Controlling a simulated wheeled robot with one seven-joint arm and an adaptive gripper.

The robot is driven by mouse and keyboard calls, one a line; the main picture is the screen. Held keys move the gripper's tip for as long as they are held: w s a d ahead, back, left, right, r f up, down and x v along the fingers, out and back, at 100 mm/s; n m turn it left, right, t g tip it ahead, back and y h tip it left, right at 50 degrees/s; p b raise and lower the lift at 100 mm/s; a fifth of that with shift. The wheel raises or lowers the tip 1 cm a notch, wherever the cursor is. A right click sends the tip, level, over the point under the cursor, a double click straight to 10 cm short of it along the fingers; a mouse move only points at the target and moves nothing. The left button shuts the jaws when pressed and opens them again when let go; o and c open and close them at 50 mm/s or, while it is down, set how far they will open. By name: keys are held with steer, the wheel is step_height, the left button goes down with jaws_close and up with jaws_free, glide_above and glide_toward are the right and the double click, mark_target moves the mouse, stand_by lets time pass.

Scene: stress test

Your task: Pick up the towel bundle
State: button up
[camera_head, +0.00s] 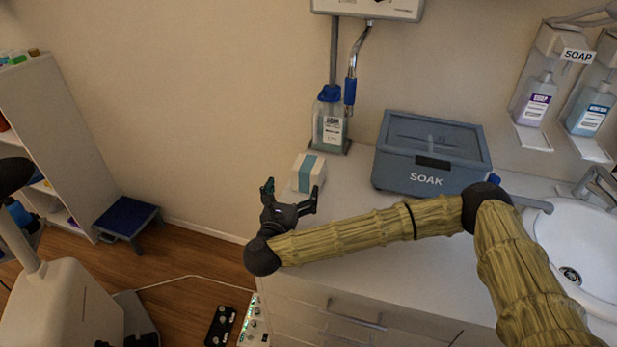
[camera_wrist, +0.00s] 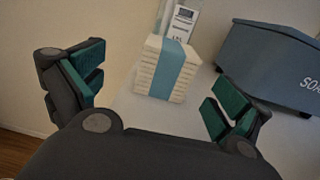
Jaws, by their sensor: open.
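The towel bundle (camera_head: 301,178) is a small stack of folded white towels with a blue band around it. It sits on the white counter near its left end, by the wall. In the wrist view the bundle (camera_wrist: 157,83) is upright ahead, between the lines of my two fingers but beyond their tips. My gripper (camera_head: 289,190) is open and empty just in front of the bundle, its teal-padded fingers (camera_wrist: 160,88) spread wide to either side. I cannot tell whether any finger touches the bundle.
A blue-grey SOAK bin (camera_head: 408,180) stands right of the bundle. A bottle with a blue top (camera_head: 331,128) stands behind it. A sink (camera_head: 585,250) is at the right. The counter (camera_head: 350,190) is clear between bundle and bin. A blue-topped step stool (camera_head: 126,217) is on the floor.

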mark_target(308, 164)
steer(key=shift+w+d+b, duration=0.2)
steer(key=shift+w+b, duration=0.25)
steer(key=shift+b, duration=0.5)
steer(key=shift+w, duration=0.1)
steer(key=shift+w+d+b, duration=0.3)
steer(key=shift+d+b, duration=0.25)
steer(key=shift+b, duration=0.2)
steer(key=shift+p+x, duration=0.45)
steer(key=shift+x, duration=1)
steer(key=w, duration=0.1)
steer(key=w+d+p, duration=0.1)
steer(key=w+r, duration=0.1)
steer(key=shift+w+d+r+p, duration=0.1)
steer(key=shift+w+d+p, duration=0.05)
steer(key=shift+d+p, duration=0.2)
steer(key=shift+w+d+f, duration=0.1)
steer(key=shift+w+f, duration=0.1)
steer(key=shift+w, duration=0.55)
steer(key=c, duration=1.1)
